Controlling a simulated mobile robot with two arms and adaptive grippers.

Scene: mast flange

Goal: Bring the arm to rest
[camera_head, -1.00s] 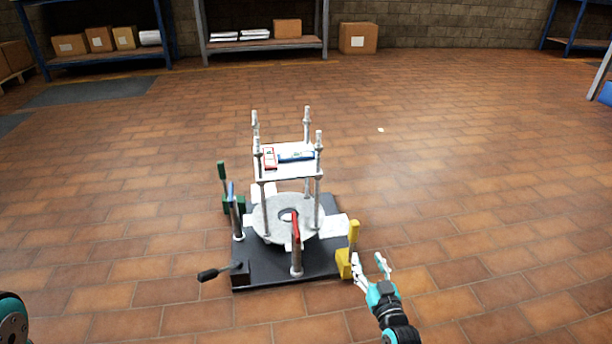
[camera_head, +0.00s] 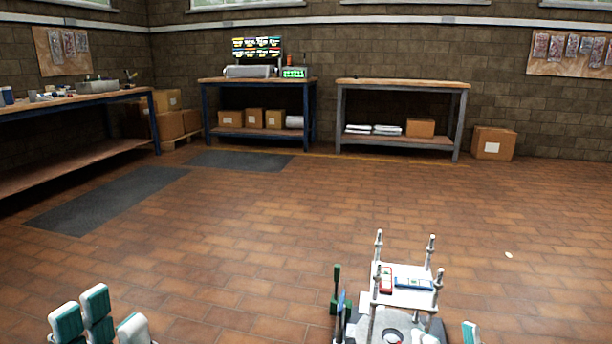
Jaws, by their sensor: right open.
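My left gripper (camera_head: 97,318) shows at the bottom left edge, with white and teal fingers pointing up over bare floor. Its lower part is cut off, and whether it is open or shut is unclear. My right gripper (camera_head: 452,336) is at the bottom edge, at the right side of the flange fixture; its fingertips are apart and nothing shows between them. Most of that arm is out of view. The flange fixture (camera_head: 400,319) has upright posts around a white plate (camera_head: 410,299), on which a red item (camera_head: 386,279) and a blue item (camera_head: 411,283) lie. Its base is cut off.
A green handle (camera_head: 337,285) stands at the fixture's left. Workbenches (camera_head: 262,80) (camera_head: 400,84) line the back wall, and another bench (camera_head: 70,101) stands at the left. A cardboard box (camera_head: 493,143) sits at the back right.

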